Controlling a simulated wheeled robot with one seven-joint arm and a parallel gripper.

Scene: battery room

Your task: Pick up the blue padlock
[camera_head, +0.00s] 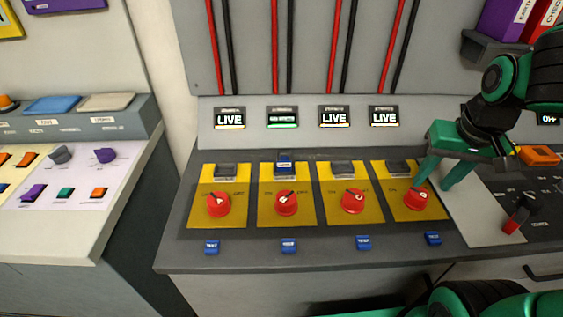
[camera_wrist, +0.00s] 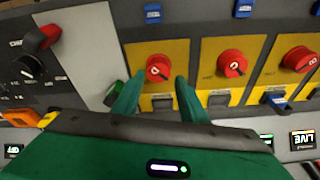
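A small blue block that looks like the blue padlock (camera_head: 284,162) sits at the top of the second yellow switch plate from the left, above its red knob. It also shows at the right in the wrist view (camera_wrist: 277,102). Its shackle is too small to make out. My gripper (camera_head: 432,186) is open and empty, fingers pointing down over the fourth yellow plate at the right, well to the right of the blue padlock. In the wrist view, the fourth plate's red knob shows just beyond the open fingertips (camera_wrist: 159,80).
Several red rotary knobs (camera_head: 287,203) stand up from yellow plates with dark blocks behind them. Blue test tabs (camera_head: 289,246) line the front edge. Live displays (camera_head: 334,117) sit on the upright panel behind. A red-handled switch (camera_head: 518,215) stands at the right.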

